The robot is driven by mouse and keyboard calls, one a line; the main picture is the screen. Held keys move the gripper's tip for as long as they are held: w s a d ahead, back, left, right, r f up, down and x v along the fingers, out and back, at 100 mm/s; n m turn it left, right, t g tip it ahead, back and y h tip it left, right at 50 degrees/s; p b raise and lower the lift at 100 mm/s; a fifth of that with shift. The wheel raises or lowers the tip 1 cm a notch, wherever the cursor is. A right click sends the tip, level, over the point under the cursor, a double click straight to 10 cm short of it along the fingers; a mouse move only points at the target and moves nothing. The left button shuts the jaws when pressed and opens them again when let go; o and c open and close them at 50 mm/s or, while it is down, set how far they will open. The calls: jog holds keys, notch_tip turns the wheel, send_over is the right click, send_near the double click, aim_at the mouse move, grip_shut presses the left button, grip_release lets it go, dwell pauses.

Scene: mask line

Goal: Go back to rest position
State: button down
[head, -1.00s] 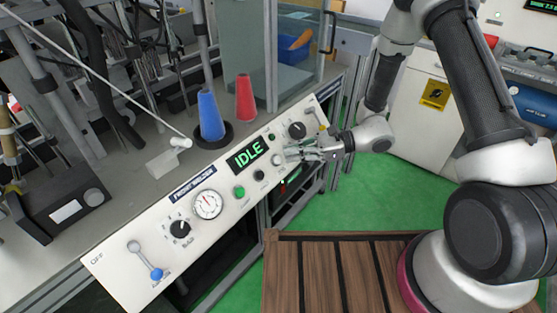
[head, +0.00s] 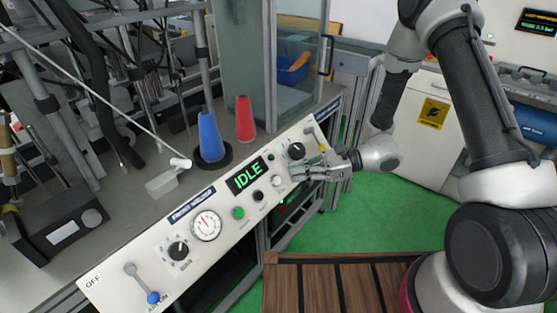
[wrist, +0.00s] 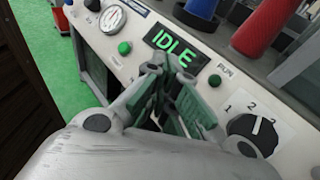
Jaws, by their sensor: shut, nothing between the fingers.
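My gripper (head: 300,173) is in front of the white control panel (head: 115,281), at the panel's right part in the head view. It is shut and empty. In the wrist view its fingers (wrist: 168,78) overlap the lower edge of the green IDLE display (wrist: 176,42); I cannot tell whether they touch the panel. My arm reaches in from the right in the head view, bent at a high elbow.
A blue cone (head: 210,137) and a red cone (head: 245,120) stand on the bench behind the panel. The panel carries knobs, a gauge (head: 206,225) and a blue-tipped lever (head: 152,297). Green floor (head: 385,220) is clear to the right. A white cabinet (head: 425,140) stands beyond.

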jog(key=s+d+r+n+g+h, duration=0.3)
jog(key=s+d+n+g+h, duration=0.35)
jog(key=s+d+n, duration=0.4)
jog(key=s+d+r+n+t+h, duration=0.2)
jog(key=d+r+t, duration=0.4)
jog(key=d+r, duration=0.4)
jog(key=s+d+r+n+t+h, duration=0.3)
jog(key=d+r+t+h, duration=0.3)
jog(key=d+r, duration=0.5)
notch_tip(320, 180, up, 3)
jog(key=shift+s+n+h, duration=0.35)
jog(key=shift+n+h, duration=0.1)
jog(key=shift+n, duration=0.3)
jog(key=shift+d, duration=0.1)
